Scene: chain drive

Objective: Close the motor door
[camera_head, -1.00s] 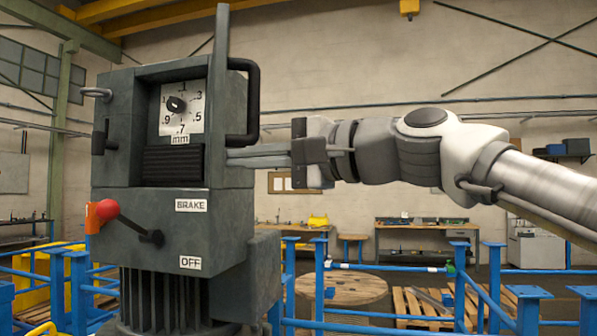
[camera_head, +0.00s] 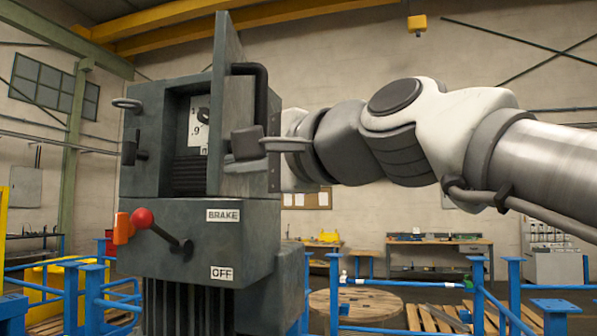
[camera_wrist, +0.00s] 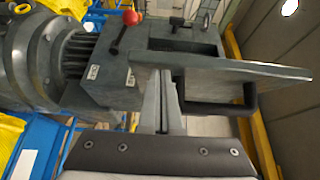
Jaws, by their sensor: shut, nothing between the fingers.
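The motor door (camera_head: 226,110) is a tall grey panel hinged on the dark motor housing (camera_head: 205,235). It stands partly open and hides the right part of the white dial (camera_head: 197,127). In the wrist view the door (camera_wrist: 225,70) crosses ahead of my gripper (camera_wrist: 160,78), with its black handle (camera_wrist: 245,104) on the right. My fingers are shut and empty, with their tips close at the door; I cannot tell whether they touch it.
A brake lever with a red knob (camera_head: 142,218) sticks out below the door opening. Blue railings (camera_head: 333,295) stand around the motor. A wooden spool (camera_head: 370,303), pallets (camera_head: 450,318) and a workbench (camera_head: 440,245) are farther back.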

